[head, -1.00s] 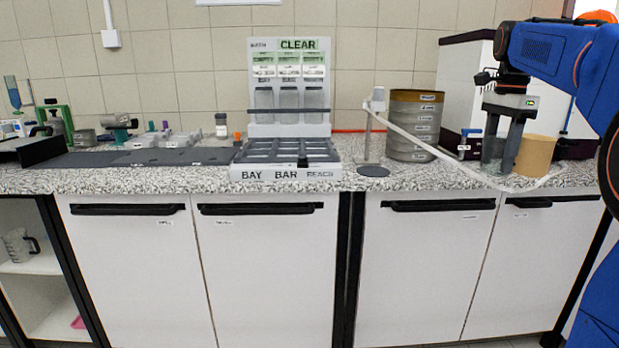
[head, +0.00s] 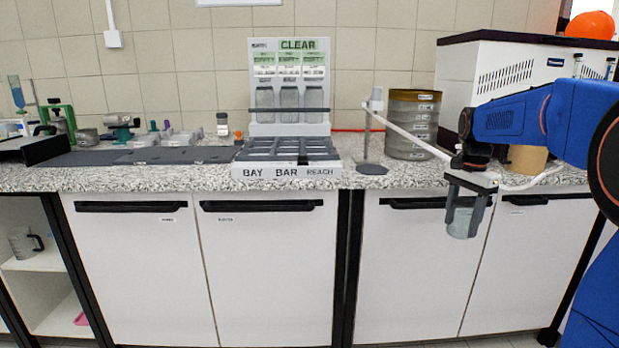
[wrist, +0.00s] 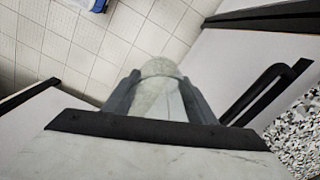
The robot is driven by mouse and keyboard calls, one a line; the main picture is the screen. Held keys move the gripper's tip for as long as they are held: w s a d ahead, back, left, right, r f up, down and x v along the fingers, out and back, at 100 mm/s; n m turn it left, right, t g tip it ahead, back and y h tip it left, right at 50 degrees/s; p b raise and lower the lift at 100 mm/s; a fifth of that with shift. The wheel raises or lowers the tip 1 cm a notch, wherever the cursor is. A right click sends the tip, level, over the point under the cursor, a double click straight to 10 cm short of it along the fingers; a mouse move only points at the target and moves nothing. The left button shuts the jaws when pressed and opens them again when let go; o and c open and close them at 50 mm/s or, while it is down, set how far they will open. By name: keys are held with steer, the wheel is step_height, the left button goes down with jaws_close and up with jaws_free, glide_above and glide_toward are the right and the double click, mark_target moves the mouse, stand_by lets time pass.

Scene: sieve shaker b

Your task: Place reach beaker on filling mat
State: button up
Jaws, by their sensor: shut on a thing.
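My gripper (head: 466,216) is shut on a pale, translucent beaker (head: 462,226) and holds it in front of the counter, below the worktop edge. In the wrist view the beaker (wrist: 162,90) sits between the two dark fingers. A dark round mat (head: 372,169) lies on the counter below a white dispenser arm on a post, to the left of and above the beaker. Flat dark mats (head: 125,157) also lie on the left of the counter. I cannot read which one is the filling mat.
A rack (head: 285,172) with several dark slots and jars behind stands left of the round mat. A sieve stack (head: 412,125), a tan container (head: 528,158) and a white machine (head: 520,75) stand at right. Cupboard handles (head: 430,204) stick out below the worktop.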

steer(key=w+a+f+n, duration=0.2)
steer(key=a+f+n, duration=0.2)
steer(key=f, duration=1.4)
steer(key=w+a+f+n, duration=0.3)
steer(key=f+n, duration=0.1)
steer(key=f, duration=1.4)
steer(key=w+a+f+n, duration=0.3)
steer(key=a+f+n, duration=0.1)
steer(key=f, duration=1.4)
steer(key=shift+a+n, duration=0.3)
steer(key=shift+n, duration=0.3)
steer(key=shift+f, duration=0.15)
